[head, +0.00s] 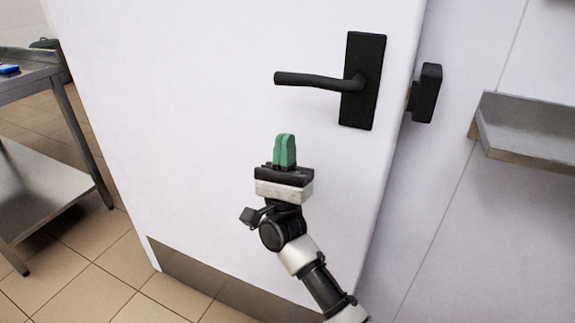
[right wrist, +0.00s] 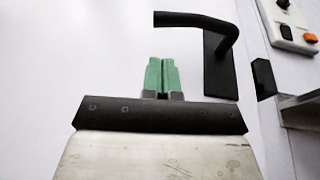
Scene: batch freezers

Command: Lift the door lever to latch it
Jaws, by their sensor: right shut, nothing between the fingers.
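The black door lever (head: 318,81) points left from its black backplate (head: 363,82) on the white door (head: 180,110) and looks about level. In the right wrist view the lever (right wrist: 190,19) is above and to the right of the fingertips, with its backplate (right wrist: 218,68) at the right. My right gripper (head: 285,150) has green fingers, shut together with nothing between them. It is below the lever in the head view, apart from it. The same fingers show in the right wrist view (right wrist: 162,76). My left gripper is not in view.
A black latch block (head: 426,93) is on the frame right of the door edge. A metal shelf (head: 530,128) juts out at the right. A steel table (head: 40,85) stands at the left. A switch panel (right wrist: 290,22) shows in the wrist view.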

